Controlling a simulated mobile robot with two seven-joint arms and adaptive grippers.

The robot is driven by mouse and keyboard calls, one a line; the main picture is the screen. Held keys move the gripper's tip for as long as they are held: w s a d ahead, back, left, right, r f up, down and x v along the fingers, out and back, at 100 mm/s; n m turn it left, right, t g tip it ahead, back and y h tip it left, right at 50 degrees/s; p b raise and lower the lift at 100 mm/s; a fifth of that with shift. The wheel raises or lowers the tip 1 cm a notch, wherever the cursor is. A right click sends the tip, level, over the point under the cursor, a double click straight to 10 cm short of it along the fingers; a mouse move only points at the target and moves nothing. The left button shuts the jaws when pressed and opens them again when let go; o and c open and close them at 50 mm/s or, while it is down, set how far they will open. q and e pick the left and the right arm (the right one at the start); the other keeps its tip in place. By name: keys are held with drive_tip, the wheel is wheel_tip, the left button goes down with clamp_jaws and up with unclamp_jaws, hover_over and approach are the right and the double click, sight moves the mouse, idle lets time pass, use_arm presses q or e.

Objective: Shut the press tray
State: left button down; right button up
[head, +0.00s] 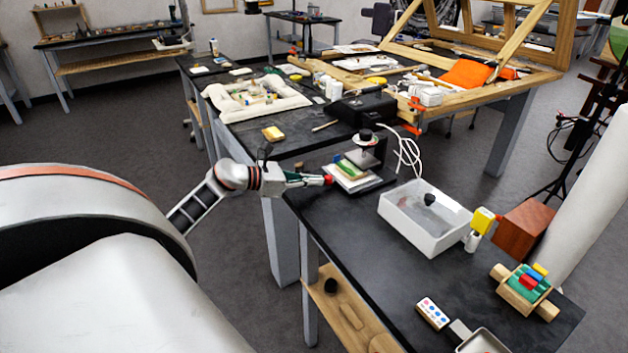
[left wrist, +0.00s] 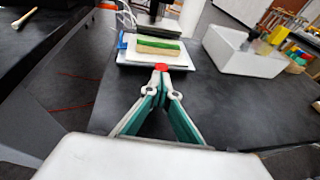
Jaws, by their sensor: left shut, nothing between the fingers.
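The press (head: 366,152) is a dark stand with a round black knob on top, near the left end of the front black table. Its white press tray (head: 350,185) sticks out toward my left gripper and carries a green and tan block (head: 352,168). The tray (left wrist: 135,58) and block (left wrist: 158,47) also show in the left wrist view. My left gripper (head: 322,180) is shut and empty, its tips at the tray's near edge. A red piece (left wrist: 161,67) shows at the tips; I cannot tell whether it belongs to the tray. My right gripper is out of view.
A white basin (head: 425,222) stands right of the press, with white tubing (head: 408,153) behind. A yellow-topped bottle (head: 480,225) and a wooden holder with coloured blocks (head: 525,290) stand farther right. The table front between them is mostly bare.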

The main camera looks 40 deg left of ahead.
sight(326, 177)
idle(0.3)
use_arm(q)
drive_tip(key=w+b, duration=0.1)
drive_tip(key=w, duration=0.1)
drive_tip(key=w+d+b, duration=0.1)
drive_tip(key=w, duration=0.1)
drive_tip(key=shift+d+f, duration=0.1)
idle(0.4)
